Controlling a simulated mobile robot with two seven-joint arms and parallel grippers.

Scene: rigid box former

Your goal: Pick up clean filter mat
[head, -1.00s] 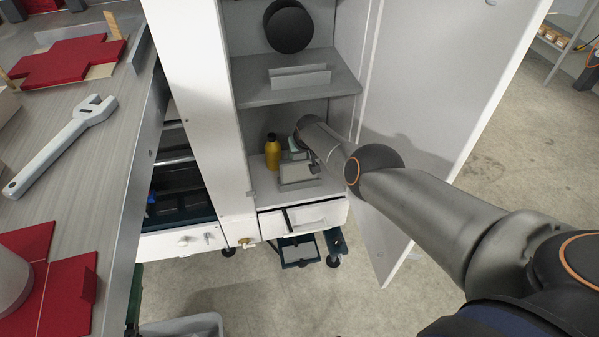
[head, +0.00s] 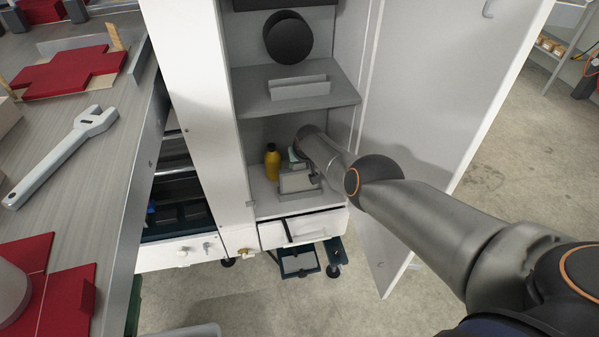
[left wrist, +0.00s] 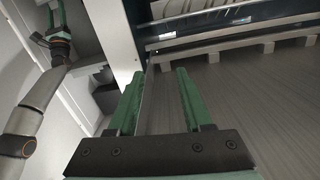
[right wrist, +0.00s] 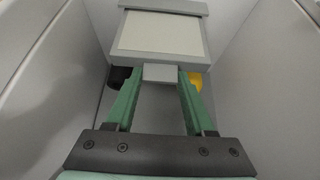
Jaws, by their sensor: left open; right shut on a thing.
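The clean filter mat appears to be the pale panel in a grey frame (right wrist: 160,35), seen large in the right wrist view. In the head view the framed panel (head: 298,181) is on the cabinet's lower shelf. My right gripper (right wrist: 160,74) is shut on the small grey tab at the panel's near edge. In the head view this gripper (head: 296,155) reaches into the cabinet, its fingers mostly hidden. Whether the panel is clear of the shelf I cannot tell. My left gripper (left wrist: 157,76) is open and empty in the left wrist view, and outside the head view.
A yellow bottle (head: 272,162) stands left of the panel. The middle shelf (head: 345,95) is above, with a grey holder (head: 298,86) and a black round object (head: 288,37). The open cabinet door (head: 440,100) is on the right. A drawer (head: 300,227) below is slightly open.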

